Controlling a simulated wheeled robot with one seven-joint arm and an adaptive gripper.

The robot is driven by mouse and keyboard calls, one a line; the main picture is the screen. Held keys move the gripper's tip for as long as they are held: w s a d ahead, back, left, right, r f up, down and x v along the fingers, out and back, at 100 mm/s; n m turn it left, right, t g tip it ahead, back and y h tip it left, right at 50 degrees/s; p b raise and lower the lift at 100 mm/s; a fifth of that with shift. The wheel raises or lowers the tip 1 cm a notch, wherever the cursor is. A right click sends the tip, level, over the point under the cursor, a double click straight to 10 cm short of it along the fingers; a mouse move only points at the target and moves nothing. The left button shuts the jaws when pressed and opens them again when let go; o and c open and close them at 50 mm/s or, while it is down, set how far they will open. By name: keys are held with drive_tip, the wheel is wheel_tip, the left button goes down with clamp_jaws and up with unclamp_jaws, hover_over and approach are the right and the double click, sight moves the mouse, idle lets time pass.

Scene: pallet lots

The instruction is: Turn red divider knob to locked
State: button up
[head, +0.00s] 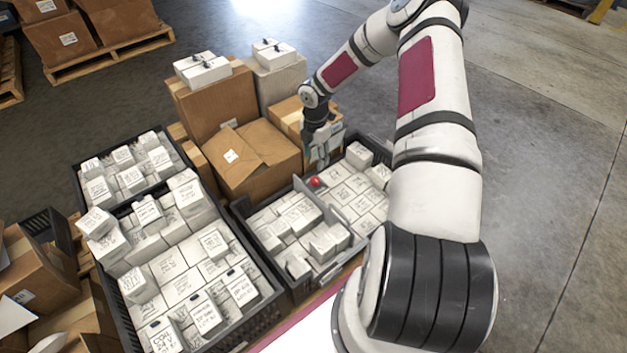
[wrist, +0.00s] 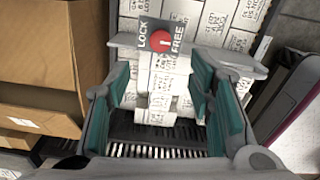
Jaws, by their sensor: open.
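The red divider knob (wrist: 162,41) sits on a dark plate marked LOCK on the left and FREE on the right. The plate is on the grey divider (wrist: 246,66) across the crate. Which mark the knob points to is too small to tell. In the head view the red knob (head: 315,182) is at the divider's far end. My gripper (wrist: 162,85) is open and empty, its teal pads either side of white boxes in the picture, the knob above and between them. In the head view my gripper (head: 321,155) is just behind the knob, not visibly touching it.
The black crate (head: 240,215) holds white labelled boxes on both sides of the divider. Another black crate (head: 125,318) is packed with white boxes.

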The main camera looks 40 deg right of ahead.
sight(315, 180)
wheel_tip(315, 180, down, 11)
drive_tip(key=b, duration=0.3)
drive_tip(key=shift+b, duration=0.35)
drive_tip(key=shift+r, duration=0.1)
clamp_jaws()
